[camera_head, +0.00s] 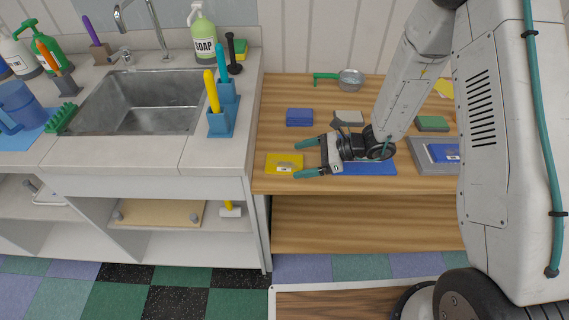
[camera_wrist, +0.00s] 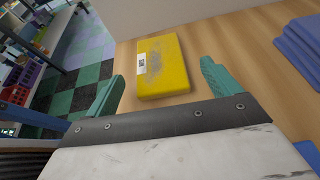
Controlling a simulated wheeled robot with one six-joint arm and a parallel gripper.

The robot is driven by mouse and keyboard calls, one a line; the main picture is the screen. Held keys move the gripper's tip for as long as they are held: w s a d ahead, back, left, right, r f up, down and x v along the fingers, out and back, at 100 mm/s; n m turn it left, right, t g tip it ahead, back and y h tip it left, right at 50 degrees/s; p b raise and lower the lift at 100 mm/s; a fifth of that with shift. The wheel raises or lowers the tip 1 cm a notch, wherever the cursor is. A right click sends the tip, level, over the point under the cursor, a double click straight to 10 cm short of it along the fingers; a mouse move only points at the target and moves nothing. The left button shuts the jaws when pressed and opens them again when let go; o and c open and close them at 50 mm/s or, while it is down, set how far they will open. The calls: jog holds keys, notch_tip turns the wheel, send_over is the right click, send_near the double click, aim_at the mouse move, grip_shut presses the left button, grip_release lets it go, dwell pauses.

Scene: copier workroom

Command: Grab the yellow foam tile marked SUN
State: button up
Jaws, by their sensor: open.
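A flat yellow tile (camera_head: 284,161) lies at the left front of the wooden table (camera_head: 330,95), close to its left edge. It has a white label and a dark mark; the word on it is too small to read. My gripper (camera_head: 308,157) is above the table just right of the tile, fingers apart and pointing left. In the wrist view the yellow tile (camera_wrist: 163,67) lies ahead between the two teal fingertips (camera_wrist: 160,82), which do not touch it. Nothing is between the fingers.
A blue block (camera_head: 300,117) and a grey block (camera_head: 348,118) lie behind my gripper. A blue mat or stack (camera_head: 368,169) lies under my wrist. A green block (camera_head: 432,123) and a grey tray (camera_head: 422,155) are to the right. The sink counter (camera_head: 205,160) adjoins at left.

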aim_at(283, 162)
jog(key=x, duration=0.4)
jog(key=shift+r, duration=0.1)
jog(key=c, duration=1.1)
jog(key=shift+o, duration=0.2)
jog(key=shift+r, duration=0.15)
